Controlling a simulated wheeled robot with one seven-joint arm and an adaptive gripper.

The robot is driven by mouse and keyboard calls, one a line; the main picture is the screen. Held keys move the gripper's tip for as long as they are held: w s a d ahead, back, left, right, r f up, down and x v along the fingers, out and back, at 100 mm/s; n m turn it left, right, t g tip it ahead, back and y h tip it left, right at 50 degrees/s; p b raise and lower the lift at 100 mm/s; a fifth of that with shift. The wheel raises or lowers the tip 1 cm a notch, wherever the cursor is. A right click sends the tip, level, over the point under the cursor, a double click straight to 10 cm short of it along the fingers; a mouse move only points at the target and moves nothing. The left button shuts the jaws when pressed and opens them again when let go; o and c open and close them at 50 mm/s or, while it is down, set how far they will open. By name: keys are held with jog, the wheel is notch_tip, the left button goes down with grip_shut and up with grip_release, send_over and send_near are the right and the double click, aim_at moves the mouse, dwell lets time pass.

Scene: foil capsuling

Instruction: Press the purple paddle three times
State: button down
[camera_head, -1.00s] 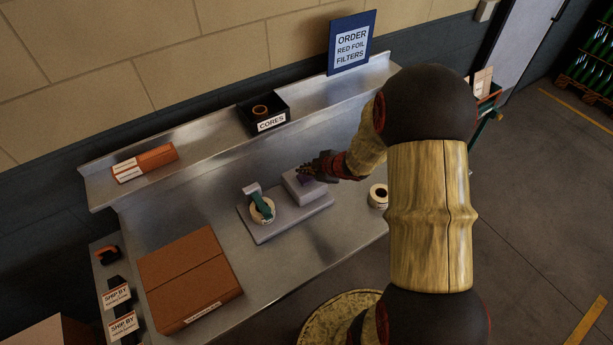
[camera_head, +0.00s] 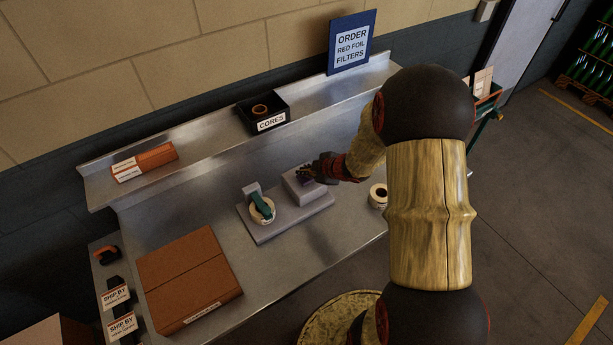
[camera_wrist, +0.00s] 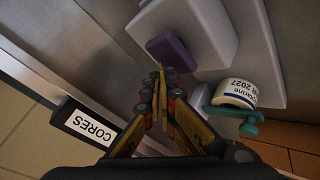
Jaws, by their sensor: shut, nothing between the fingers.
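The purple paddle (camera_wrist: 170,52) sticks out from the side of a pale grey dispenser block in the wrist view. In the head view the paddle is mostly hidden by my gripper (camera_head: 309,172). My gripper also shows in the wrist view (camera_wrist: 160,75), its fingers shut and empty. Its fingertips are right by the paddle's lower edge. I cannot tell whether they touch it. The dispenser block (camera_head: 300,189) stands on a grey base plate (camera_head: 283,230) on the steel bench.
A tape roll with a green arm (camera_head: 262,210) stands on the same base, left of the block. Another roll (camera_head: 378,194) is at the right. A black CORES bin (camera_head: 264,113) sits on the back shelf. A brown carton (camera_head: 190,280) lies front left.

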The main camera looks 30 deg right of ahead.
aim_at(305, 178)
jog(key=shift+f+b, duration=0.5)
jog(key=shift+f, duration=0.3)
dwell(0.5)
dwell(0.4)
jog(key=shift+r+p, duration=1.25)
jog(key=shift+r, duration=0.1)
notch_tip(305, 178, up, 5)
jog(key=p, duration=0.5)
dwell(1.4)
